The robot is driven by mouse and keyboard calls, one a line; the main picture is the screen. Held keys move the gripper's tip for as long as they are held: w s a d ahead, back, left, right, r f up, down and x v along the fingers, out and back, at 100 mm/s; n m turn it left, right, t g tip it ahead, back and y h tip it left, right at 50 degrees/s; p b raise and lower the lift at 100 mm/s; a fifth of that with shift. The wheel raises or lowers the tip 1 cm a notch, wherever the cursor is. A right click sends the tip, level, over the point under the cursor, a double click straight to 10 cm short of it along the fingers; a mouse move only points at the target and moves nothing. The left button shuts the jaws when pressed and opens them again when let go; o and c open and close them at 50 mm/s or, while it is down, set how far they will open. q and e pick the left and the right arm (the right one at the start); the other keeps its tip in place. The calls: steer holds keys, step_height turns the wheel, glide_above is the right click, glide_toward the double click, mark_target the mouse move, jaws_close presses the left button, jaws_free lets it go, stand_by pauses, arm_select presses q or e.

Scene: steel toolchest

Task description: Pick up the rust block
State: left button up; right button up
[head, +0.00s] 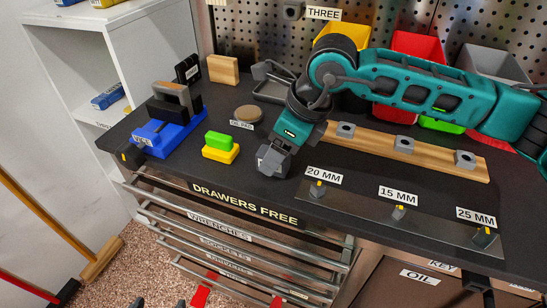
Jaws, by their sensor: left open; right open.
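I cannot make out a rust-coloured block in the head view; my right arm and gripper hide part of the bench. A green block (219,139) sits on a yellow block (220,154) near the front left of the dark bench (190,171). A tan wooden block (223,69) stands upright at the back left. My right gripper (270,161) points down over the bench, right of the green and yellow blocks. It is open; what is between its fingers is unclear. Two dark tips at the bottom edge look like my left gripper (159,303), open, low in front of the drawers.
A blue vise (168,134) stands at the left and a round brown disc (248,113) lies behind the blocks. A wooden rail (372,143) with several metal nuts and a labelled steel strip (350,207) lie at right. Bins (497,62) line the pegboard.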

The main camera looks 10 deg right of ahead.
steer(key=shift+x, duration=1.25)
steer(key=c, duration=1.1)
steer(key=shift+r, duration=0.15)
step_height(320, 180, up, 20)
steer(key=o, duration=0.5)
steer(key=c, duration=0.3)
